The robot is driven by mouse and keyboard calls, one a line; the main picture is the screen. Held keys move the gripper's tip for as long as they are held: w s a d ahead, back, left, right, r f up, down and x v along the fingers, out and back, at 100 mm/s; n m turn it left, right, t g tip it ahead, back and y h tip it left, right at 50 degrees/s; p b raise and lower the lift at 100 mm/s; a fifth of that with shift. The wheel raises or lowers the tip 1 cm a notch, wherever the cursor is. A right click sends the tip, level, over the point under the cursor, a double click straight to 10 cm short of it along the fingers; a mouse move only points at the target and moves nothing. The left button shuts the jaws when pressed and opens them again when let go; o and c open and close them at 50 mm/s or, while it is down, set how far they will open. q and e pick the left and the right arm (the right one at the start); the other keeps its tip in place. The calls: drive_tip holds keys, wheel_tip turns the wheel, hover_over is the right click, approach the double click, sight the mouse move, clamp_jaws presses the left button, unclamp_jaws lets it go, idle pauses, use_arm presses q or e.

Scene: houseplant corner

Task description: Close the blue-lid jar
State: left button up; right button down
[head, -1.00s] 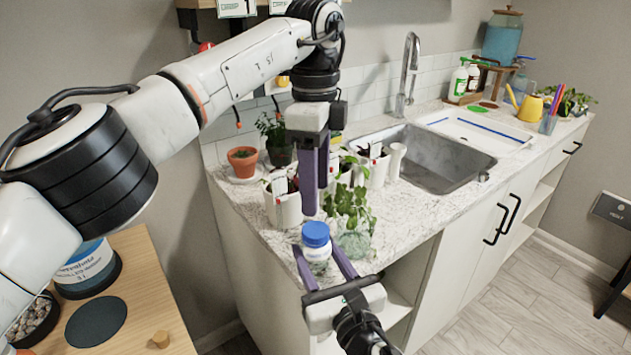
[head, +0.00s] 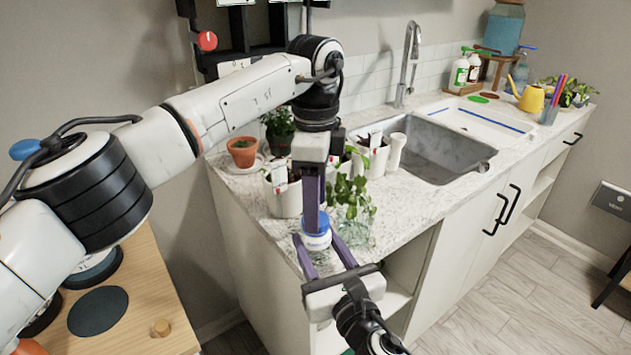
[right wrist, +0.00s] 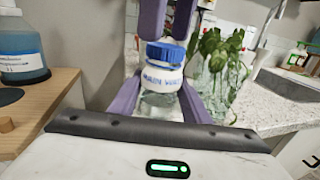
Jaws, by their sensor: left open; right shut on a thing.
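The jar (right wrist: 163,80) is clear glass with a white label band and stands upright at the counter's front corner. Its blue lid (right wrist: 165,54) sits on top; whether it is tight I cannot tell. My right gripper (head: 317,243) is shut on the jar, one purple finger on each side. My left gripper (head: 315,214) points straight down from above, open, with its fingertips at the lid. Its fingers cover part of the lid in the head view. In the right wrist view the left fingers (right wrist: 167,30) come down just above and behind the lid.
A leafy cutting in a glass vase (head: 352,210) stands close behind and right of the jar. White pots (head: 284,197) and a terracotta pot (head: 243,153) stand farther back. The sink (head: 440,150) lies to the right. A wooden table (head: 150,290) is at the left.

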use_arm(q)
drive_tip(key=shift+f, duration=0.95)
